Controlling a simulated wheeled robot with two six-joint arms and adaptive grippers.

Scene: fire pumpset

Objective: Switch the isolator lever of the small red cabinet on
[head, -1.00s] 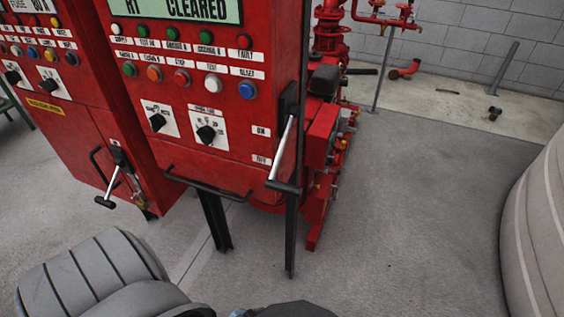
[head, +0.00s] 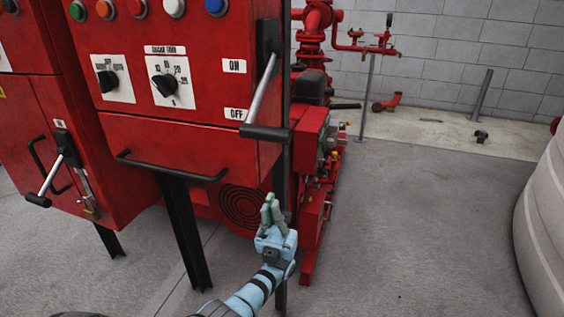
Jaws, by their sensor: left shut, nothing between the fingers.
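The nearer red cabinet (head: 205,139) has an isolator lever (head: 261,90) on its right side. Its silver shaft slants down from a black mount to a black crossways grip (head: 266,132), level with the OFF label (head: 237,114). The ON label (head: 234,66) is higher up. My left gripper (head: 269,203) is shut and empty, fingers pointing up, below the grip and apart from it in the picture. A second red cabinet (head: 28,130) at left has its own lever (head: 50,177), pointing down and left. My right gripper is out of view.
A black bar handle (head: 170,166) juts from the nearer cabinet's front, left of my left gripper. Black legs (head: 184,230) carry this cabinet. Red pump parts (head: 318,170) stand behind and to the right. Open grey floor (head: 420,220) lies at right, before a large pale rounded tank (head: 545,215).

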